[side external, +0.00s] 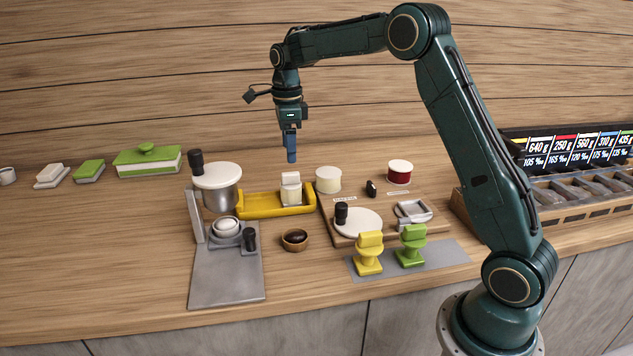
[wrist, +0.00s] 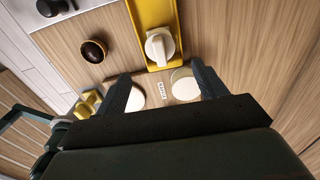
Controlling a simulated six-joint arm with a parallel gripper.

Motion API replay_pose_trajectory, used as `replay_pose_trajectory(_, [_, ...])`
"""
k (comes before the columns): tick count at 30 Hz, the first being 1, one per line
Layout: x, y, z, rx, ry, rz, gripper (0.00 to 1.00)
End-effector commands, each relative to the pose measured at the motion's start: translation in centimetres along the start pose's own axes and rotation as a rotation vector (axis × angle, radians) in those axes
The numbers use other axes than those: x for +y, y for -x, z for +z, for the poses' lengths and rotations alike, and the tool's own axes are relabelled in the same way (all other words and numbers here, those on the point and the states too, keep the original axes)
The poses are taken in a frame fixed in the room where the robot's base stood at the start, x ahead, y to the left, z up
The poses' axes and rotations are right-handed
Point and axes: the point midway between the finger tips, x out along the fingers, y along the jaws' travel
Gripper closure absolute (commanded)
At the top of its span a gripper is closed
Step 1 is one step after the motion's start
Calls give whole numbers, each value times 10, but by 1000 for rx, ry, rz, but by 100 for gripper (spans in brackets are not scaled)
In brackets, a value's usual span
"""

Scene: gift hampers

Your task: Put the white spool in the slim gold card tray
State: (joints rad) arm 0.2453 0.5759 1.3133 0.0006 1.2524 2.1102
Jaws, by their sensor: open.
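The white spool (side external: 291,190) stands upright in the slim gold card tray (side external: 258,208), toward the tray's right end. In the wrist view the spool (wrist: 159,48) shows from above inside the yellow tray (wrist: 160,11), near its lower end. My gripper (side external: 291,160) hangs above the spool, pointing down, with a clear gap between them. In the wrist view my gripper (wrist: 163,86) has its two fingers wide apart and nothing between them in its grasp.
A cream round container (side external: 328,180) stands right of the tray, with a red white-topped container (side external: 399,173) beyond. A dark-filled wooden bowl (side external: 295,239) sits in front of the tray. A dispenser (side external: 217,180) stands to its left. Yellow (side external: 369,253) and green (side external: 411,246) pieces stand nearer the front.

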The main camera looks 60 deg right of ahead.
Motion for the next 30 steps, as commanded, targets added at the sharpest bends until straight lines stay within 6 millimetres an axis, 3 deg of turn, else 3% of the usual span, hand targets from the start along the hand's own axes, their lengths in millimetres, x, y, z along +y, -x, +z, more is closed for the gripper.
replay_pose_trajectory(5, [4, 5, 0, -4, 32, -7, 29])
replay_pose_trajectory(11, [26, 27, -4, -19, 180, -37, 29])
replay_pose_trajectory(21, [97, 77, -22, -40, 654, -138, 29])
replay_pose_trajectory(30, [166, 103, -50, -26, 1097, -246, 29])
